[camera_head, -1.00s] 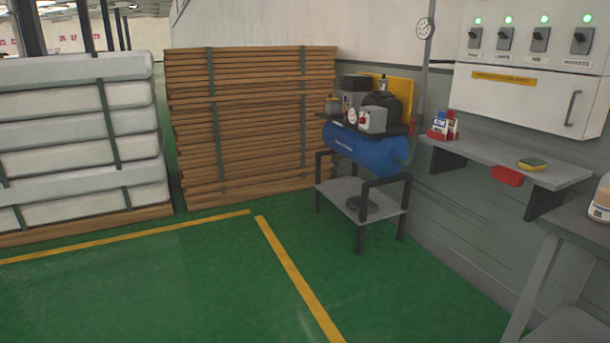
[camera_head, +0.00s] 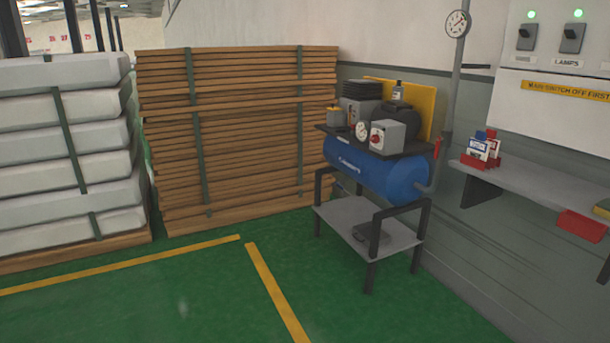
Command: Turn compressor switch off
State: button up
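The blue compressor (camera_head: 365,170) stands on a dark metal stand in the middle right of the head view, near the grey wall. A grey switch box with a red knob (camera_head: 377,139) sits on its top plate at the front. I cannot tell the knob's exact setting at this size. A round gauge (camera_head: 361,129) is beside the box. A white panel (camera_head: 555,110) on the right wall shows two dark switches with green lights lit, one labelled LAMPS. My gripper is not in view.
A wall shelf (camera_head: 530,187) with small boxes (camera_head: 482,150) and a red item (camera_head: 580,226) juts out at the right. Stacked planks (camera_head: 240,140) and pale mattresses (camera_head: 60,180) stand behind and left. The green floor (camera_head: 180,300) in front is clear, with yellow lines.

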aim_at(375, 139)
jog(key=i, duration=1.25)
jog(key=i+z, duration=0.25)
jog(key=i, duration=0.2)
jog(key=i+j+z, duration=0.3)
jog(key=i, duration=0.15)
jog(key=i+j+z, duration=0.25)
jog(key=i, duration=0.2)
jog(key=i+j+z, duration=0.25)
jog(key=i, duration=0.15)
